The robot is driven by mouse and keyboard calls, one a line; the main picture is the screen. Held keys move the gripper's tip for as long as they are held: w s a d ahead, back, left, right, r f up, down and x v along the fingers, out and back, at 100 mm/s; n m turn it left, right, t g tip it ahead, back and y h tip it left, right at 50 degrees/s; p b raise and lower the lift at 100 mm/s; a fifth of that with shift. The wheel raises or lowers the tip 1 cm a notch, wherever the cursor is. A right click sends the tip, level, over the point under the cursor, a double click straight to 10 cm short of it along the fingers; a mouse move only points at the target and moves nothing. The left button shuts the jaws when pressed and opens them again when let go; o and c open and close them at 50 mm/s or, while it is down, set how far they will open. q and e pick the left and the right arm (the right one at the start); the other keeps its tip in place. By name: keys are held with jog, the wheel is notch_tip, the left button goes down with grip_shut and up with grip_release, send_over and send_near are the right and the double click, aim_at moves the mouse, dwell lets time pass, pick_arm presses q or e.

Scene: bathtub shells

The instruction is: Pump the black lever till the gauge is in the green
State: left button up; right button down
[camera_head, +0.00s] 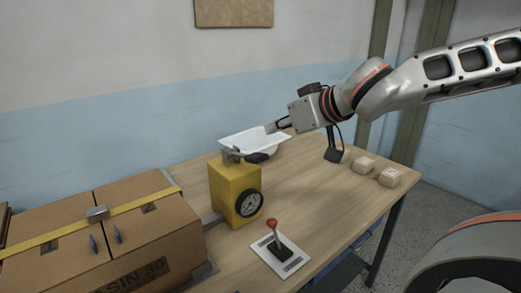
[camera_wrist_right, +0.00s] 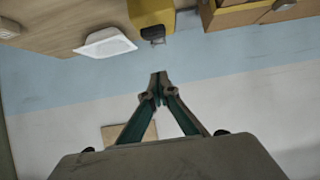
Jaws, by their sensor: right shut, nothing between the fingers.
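The yellow pump box (camera_head: 233,194) stands on the table with a round dark-rimmed gauge (camera_head: 249,204) on its front; its needle and colours are too small to read. A dark part on top of the box, likely the black lever (camera_head: 258,157), sticks out to the right in front of a white shell (camera_head: 240,142). In the right wrist view the yellow box (camera_wrist_right: 150,12) shows at the top, beyond my fingertips. My right gripper (camera_head: 270,128) is shut and empty, above and behind the lever, apart from it. My left gripper is not in view.
A brown carton (camera_head: 130,225) with a yellow strap fills the left. A red-knobbed stick (camera_head: 273,225) stands on a plate at the table's front. Several small pale blocks (camera_head: 388,177) lie at the right. The wooden table (camera_head: 315,205) between is clear.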

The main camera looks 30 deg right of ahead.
jog(key=b, duration=0.1)
send_over(261, 155)
jog(key=f, duration=0.3)
jog(key=shift+w+a+f, duration=0.2)
jog(key=shift+w+f, duration=0.2)
jog(key=shift+s+f, duration=0.25)
jog(key=shift+f, duration=0.9)
jog(key=shift+s+f, duration=0.25)
jog(key=shift+f, duration=0.45)
